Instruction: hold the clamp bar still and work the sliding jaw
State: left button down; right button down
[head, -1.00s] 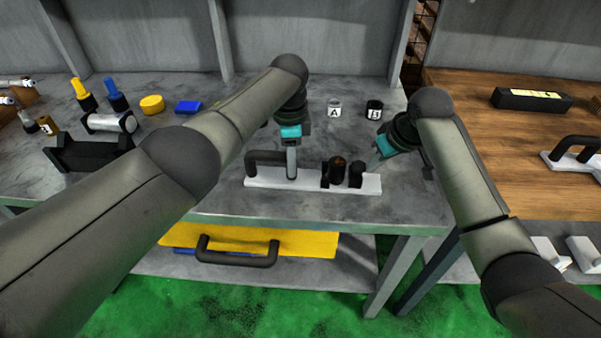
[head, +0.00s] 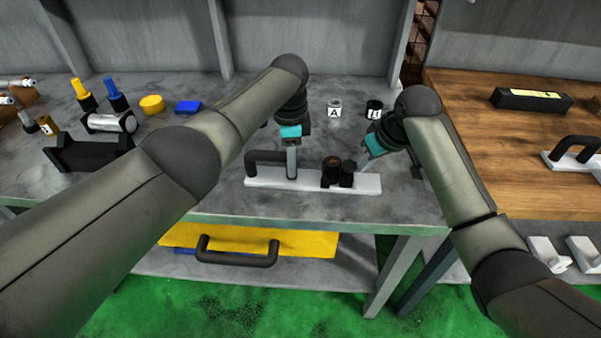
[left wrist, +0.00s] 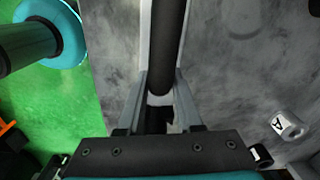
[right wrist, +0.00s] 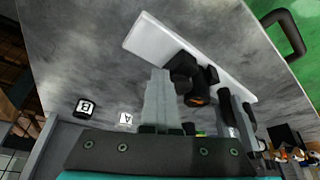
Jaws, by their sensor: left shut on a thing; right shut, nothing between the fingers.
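The clamp bar (head: 368,186) is a flat white bar on the grey workbench, also in the right wrist view (right wrist: 150,38). Its black handle (head: 262,157) is at the left end. My left gripper (head: 292,172) is shut on this handle; the left wrist view shows the handle (left wrist: 168,40) between the fingers. The black sliding jaw (head: 349,173) sits close against a dark round piece with a brownish end (head: 333,163). My right gripper (right wrist: 160,78) is shut and empty beside the sliding jaw's outer side. I cannot tell whether they touch.
Cups marked A (head: 334,109) and B (head: 374,109) stand behind the bar. A black rack (head: 85,155), a yellow disc (head: 152,104) and a blue block (head: 188,106) are at the left. A wooden bench (head: 500,150) is at the right.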

pick_arm(q)
jog(key=shift+d, duration=0.25)
pick_arm(e)
jog(key=shift+a, duration=0.65)
jog(key=shift+r, duration=0.1)
jog(key=shift+d+r, duration=0.1)
jog(key=shift+r, duration=0.9)
pick_arm(q)
jog(key=shift+f, duration=0.1)
pick_arm(e)
jog(key=shift+w+d+r, duration=0.1)
jog(key=shift+r, duration=0.4)
pick_arm(q)
jog(key=shift+a, duration=0.15)
jog(key=shift+w+a, duration=0.1)
pick_arm(e)
jog(key=shift+d+r, duration=0.25)
jog(key=shift+r, duration=0.7)
jog(key=shift+d+r, duration=0.25)
jog(key=shift+r, duration=0.7)
pick_arm(q)
jog(key=shift+r, duration=0.2)
jog(key=c, duration=0.5)
grip_release()
jog(key=shift+f, duration=0.1)
